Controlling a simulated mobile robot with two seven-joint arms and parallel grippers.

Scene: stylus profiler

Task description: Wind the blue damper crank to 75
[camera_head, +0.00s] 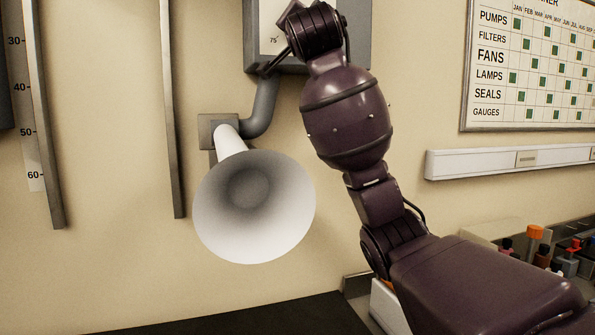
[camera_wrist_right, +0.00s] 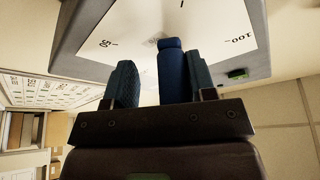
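The blue damper crank (camera_wrist_right: 172,72) shows in the right wrist view as an upright blue handle in front of a white dial plate (camera_wrist_right: 120,32) marked 50 and 100. My right gripper (camera_wrist_right: 164,85) is open, with one textured finger on each side of the crank. A gap shows between the left finger and the crank; the right finger is very close, and I cannot tell if it touches. In the head view, the dial's grey box (camera_head: 357,35) shows a 75° mark at the top, and my right wrist covers the crank. The pointer reading is not clear. My left gripper is not in view.
A white horn (camera_head: 290,210) on a grey pipe (camera_head: 263,105) juts from the wall, left of my right arm. A planner board (camera_head: 535,118) and a white rail (camera_head: 480,162) are on the right wall. Small bottles (camera_head: 543,255) stand at lower right.

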